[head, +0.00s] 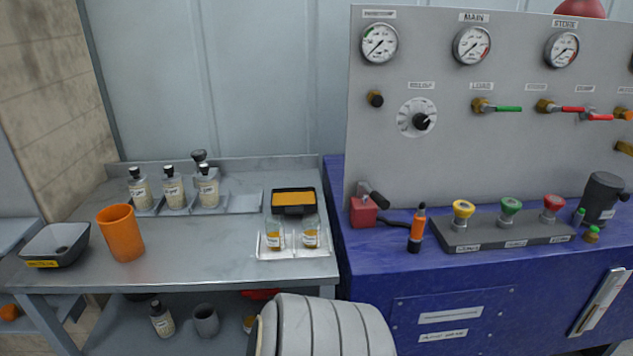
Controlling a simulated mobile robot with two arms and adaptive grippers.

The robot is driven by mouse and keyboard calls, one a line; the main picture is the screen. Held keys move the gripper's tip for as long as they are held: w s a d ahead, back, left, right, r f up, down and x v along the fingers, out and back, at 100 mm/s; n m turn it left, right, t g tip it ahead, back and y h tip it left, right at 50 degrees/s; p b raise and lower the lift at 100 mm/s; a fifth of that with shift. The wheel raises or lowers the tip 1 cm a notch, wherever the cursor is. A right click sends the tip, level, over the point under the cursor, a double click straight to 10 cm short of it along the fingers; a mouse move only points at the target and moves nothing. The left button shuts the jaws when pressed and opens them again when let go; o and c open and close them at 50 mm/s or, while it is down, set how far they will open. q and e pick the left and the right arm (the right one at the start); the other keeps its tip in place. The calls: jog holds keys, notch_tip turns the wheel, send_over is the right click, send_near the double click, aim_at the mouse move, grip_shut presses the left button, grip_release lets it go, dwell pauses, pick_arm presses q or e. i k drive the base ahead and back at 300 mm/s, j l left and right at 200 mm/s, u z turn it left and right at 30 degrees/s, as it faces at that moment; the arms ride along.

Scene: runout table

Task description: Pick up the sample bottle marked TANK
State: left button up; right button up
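Three clear bottles with black caps and white labels stand upright in a row in a grey rack at the back of the metal table: a left bottle (140,190), a middle bottle (174,188) and a right bottle (208,188). Their label words are too small to read, so I cannot tell which is marked TANK. Another black-capped, labelled bottle (162,320) stands on the shelf below. Two small labelled jars, a left jar (274,236) and a right jar (311,234), hold amber liquid on a white tray (295,253). Neither gripper is in view.
An orange cup (121,234) and a dark bin (57,245) stand at the table's left. A black-and-yellow box (293,199) sits behind the jars. Right is a blue bench (440,262) under a gauge panel (440,60). The table's middle (195,250) is clear.

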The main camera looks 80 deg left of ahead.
aim_at(274, 227)
jog(key=k+u, duration=0.2)
jog(key=u, duration=0.25)
jog(key=k+u, duration=0.2)
jog(key=u, duration=0.2)
jog(key=k+u, duration=0.15)
jog(key=u, duration=1.5)
